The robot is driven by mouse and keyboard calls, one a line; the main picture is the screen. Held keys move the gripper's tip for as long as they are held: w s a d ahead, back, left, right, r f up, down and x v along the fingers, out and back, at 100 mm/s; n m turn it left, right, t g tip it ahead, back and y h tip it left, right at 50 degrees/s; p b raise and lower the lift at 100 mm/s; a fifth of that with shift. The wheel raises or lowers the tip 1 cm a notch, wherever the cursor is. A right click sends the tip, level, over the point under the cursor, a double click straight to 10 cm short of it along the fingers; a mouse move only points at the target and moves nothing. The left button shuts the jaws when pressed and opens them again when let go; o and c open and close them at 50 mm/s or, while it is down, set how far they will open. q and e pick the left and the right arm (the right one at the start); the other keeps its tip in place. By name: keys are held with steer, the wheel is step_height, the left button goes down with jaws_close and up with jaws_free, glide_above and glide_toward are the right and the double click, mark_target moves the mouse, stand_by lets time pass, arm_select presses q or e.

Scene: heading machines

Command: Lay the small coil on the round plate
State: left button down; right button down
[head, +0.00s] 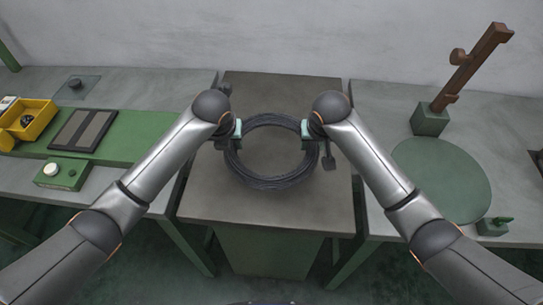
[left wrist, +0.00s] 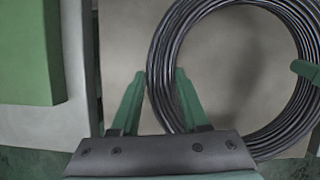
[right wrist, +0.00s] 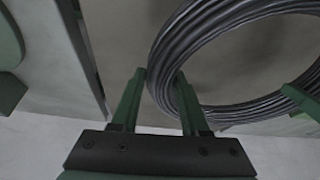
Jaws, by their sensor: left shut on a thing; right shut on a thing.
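The small coil (head: 272,182) is a ring of dark wire above the middle table in the head view. My left gripper (head: 231,137) is shut on its left side and my right gripper (head: 313,136) on its right side. In the left wrist view the coil (left wrist: 160,75) passes between the green fingers (left wrist: 157,100). In the right wrist view the coil (right wrist: 163,70) also runs between the fingers (right wrist: 155,100). I cannot tell whether the coil touches the table. The round plate (head: 440,180) is a flat green disc on the right table, with nothing on it.
The middle table (head: 205,200) is otherwise bare. A brown post on a green block (head: 430,120) stands behind the plate, and a small green block (head: 492,227) is at its front right. The left table holds a yellow bin (head: 40,120), a dark panel (head: 82,130) and a button box (head: 60,174).

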arm_select(q)
steer(key=shift+r, duration=0.15)
arm_select(e)
steer(key=shift+r, duration=0.2)
stand_by(0.4)
